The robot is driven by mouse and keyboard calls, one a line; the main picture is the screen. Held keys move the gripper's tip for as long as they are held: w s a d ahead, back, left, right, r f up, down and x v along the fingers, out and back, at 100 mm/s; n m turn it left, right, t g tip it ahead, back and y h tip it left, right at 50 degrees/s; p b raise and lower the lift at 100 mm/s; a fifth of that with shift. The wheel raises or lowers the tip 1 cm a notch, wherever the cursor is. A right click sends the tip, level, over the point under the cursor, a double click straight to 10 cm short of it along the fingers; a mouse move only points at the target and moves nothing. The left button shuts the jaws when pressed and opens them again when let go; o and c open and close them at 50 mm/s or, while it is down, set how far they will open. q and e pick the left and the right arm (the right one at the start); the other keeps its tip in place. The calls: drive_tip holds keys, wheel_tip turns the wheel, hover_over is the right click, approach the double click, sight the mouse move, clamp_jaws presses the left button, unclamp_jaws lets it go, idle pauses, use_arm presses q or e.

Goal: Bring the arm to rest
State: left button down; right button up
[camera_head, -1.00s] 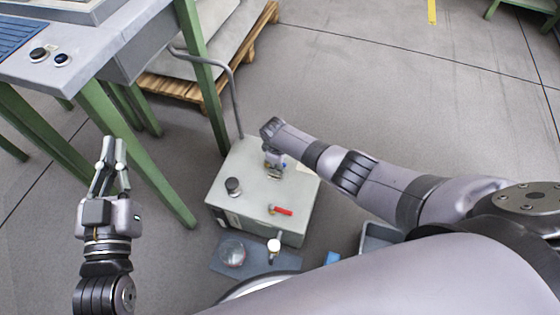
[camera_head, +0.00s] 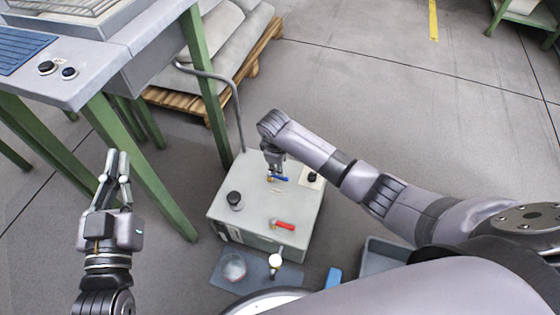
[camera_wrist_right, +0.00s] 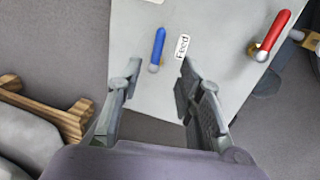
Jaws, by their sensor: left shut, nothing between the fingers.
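My left gripper (camera_head: 118,156) points up at the left of the head view, beside the green table leg, shut and empty. My right gripper (camera_head: 273,168) points down over the grey box (camera_head: 255,215), close to a small blue lever (camera_head: 279,178). In the right wrist view my right gripper (camera_wrist_right: 161,75) has its fingers spread, with nothing held between them. The blue lever (camera_wrist_right: 157,48) shows just beyond the fingertips, apart from them. A red lever (camera_head: 285,225) sits on the box; it also shows in the wrist view (camera_wrist_right: 273,35).
A green-legged table (camera_head: 150,175) stands close to my left gripper. A bent grey pipe (camera_head: 238,105) rises behind the box. A pallet with sacks (camera_head: 235,65) lies behind. A blue-grey mat (camera_head: 225,275) and a grey bin (camera_head: 380,260) lie in front.

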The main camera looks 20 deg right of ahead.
drive_tip(key=shift+s+a+r, duration=0.1)
drive_tip(key=shift+r, duration=0.5)
